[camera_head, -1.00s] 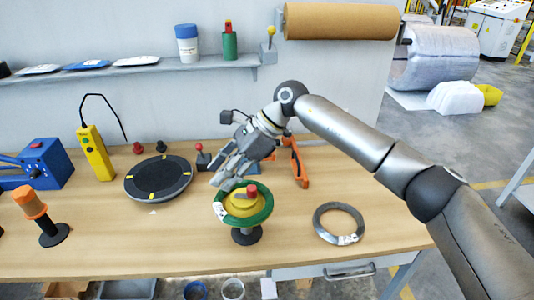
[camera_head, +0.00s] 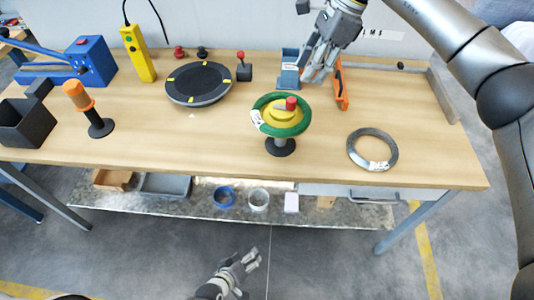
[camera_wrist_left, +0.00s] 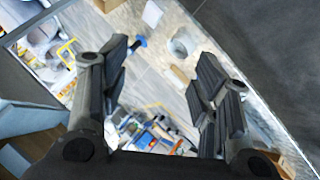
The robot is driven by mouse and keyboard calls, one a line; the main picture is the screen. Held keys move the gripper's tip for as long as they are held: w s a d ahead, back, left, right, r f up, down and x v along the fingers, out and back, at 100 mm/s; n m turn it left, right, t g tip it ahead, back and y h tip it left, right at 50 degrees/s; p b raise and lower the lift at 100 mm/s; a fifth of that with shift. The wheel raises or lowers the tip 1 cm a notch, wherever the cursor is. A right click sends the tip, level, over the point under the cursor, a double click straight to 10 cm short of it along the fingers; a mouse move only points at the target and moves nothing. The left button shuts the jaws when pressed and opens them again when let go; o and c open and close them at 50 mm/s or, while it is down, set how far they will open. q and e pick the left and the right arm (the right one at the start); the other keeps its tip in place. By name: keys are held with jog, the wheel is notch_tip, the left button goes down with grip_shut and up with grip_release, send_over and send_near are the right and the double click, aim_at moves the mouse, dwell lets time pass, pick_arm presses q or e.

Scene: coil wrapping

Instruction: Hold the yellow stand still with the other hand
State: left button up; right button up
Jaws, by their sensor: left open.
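The yellow stand (camera_head: 272,113) stands upright on the table, with a red knob on top and a dark round base. A green coil (camera_head: 299,126) with a white label lies around its yellow top. My right gripper (camera_head: 317,78) is behind and above the stand, to its right, apart from it; its finger gap is unclear. My left gripper (camera_head: 248,262) is low in front of the table, well below the stand, open and empty. In the left wrist view its open fingers (camera_wrist_left: 160,95) show with only floor and clutter beyond; the stand is not seen there.
The table front edge (camera_head: 210,170) and lower shelf (camera_head: 330,205) lie between my left gripper and the stand. A grey wire coil (camera_head: 390,155) is right of the stand. A black turntable (camera_head: 198,100), orange-handled tool (camera_head: 77,95) and orange clamp (camera_head: 341,88) are nearby.

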aim_at(281, 127)
pick_arm(q)
jog(key=w+d+r+n+t+h, duration=0.1)
jog(key=w+d+r+n+t, duration=0.2)
jog(key=r, duration=0.6)
jog(key=w+d+r+n+t+h, duration=0.1)
jog(key=w+d+r+n+h, duration=0.1)
jog(key=w+d+r+n, duration=0.45)
jog(key=w+d+r+n+t+h, duration=0.1)
jog(key=d+r+t, duration=0.15)
jog(key=r, duration=0.85)
jog(key=w+a+r+n, duration=0.1)
jog(key=w+r+n, duration=0.1)
jog(key=n, duration=0.3)
jog(key=w+a+r+n+t+y, duration=0.1)
jog(key=w+a+r+n, duration=0.1)
jog(key=n, duration=0.3)
jog(key=w+a+r+n+t+y, duration=0.1)
jog(key=w+a+r+n, duration=0.1)
jog(key=r+n, duration=0.2)
jog(key=shift+a+r+n, duration=0.15)
jog(key=shift+a+n, duration=0.1)
jog(key=shift+n, duration=0.3)
jog(key=shift+w+a+r+n+y, duration=0.3)
jog(key=shift+w+a+n, duration=0.05)
jog(key=shift+n, duration=0.55)
jog(key=shift+w+r, duration=0.15)
jog(key=shift+w, duration=0.4)
jog(key=x, duration=0.9)
jog(key=shift+w+d, duration=0.2)
jog(key=shift+w, duration=0.2)
